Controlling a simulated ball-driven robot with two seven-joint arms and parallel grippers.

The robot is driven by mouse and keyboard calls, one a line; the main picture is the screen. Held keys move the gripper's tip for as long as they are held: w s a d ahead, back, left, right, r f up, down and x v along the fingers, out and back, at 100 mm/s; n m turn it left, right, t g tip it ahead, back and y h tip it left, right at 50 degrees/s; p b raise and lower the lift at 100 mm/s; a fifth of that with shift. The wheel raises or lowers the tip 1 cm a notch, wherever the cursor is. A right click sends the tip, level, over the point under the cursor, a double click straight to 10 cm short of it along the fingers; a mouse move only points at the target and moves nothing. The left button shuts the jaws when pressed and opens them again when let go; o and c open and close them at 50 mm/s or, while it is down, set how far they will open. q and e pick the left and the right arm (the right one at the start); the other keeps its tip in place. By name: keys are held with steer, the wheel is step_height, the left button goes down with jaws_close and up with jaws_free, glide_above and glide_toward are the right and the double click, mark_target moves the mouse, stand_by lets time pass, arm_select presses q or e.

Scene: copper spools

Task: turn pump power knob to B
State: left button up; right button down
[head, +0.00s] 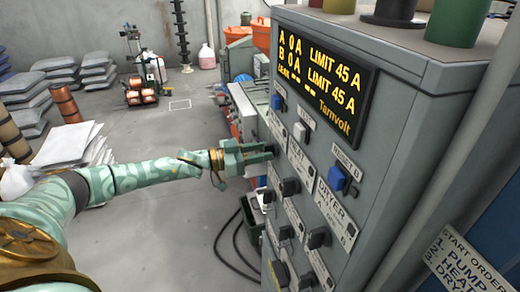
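The grey control cabinet (395,115) stands at the right in the head view, with knobs, buttons and labels on its front face. My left gripper (268,152) is at the leftmost column of controls, its two fingers apart and pointing at the panel. A small dark knob seems to be at the fingertips, where the pump power knob would be. The fingers largely cover it, so its setting and any contact cannot be told. The display (318,75) reads A 0A and B 0A, each with LIMIT 45 A. My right gripper is not in view.
Other black knobs (290,187) and (318,237) sit close by on the panel. A blue button (337,178) and a white button (300,132) are above them. A start order sign (468,262) is at the lower right. The floor (170,225) left of the cabinet is open.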

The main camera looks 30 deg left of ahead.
arm_select(q)
jaws_close()
steer(key=shift+m, duration=0.4)
steer(key=shift+s+d+f+m+b, duration=0.1)
steer(key=shift+m+b, duration=0.6)
steer(key=shift+m, duration=1.35)
steer(key=shift+d+m+b, duration=0.1)
steer(key=shift+m+b, duration=0.55)
steer(key=shift+m, duration=1.4)
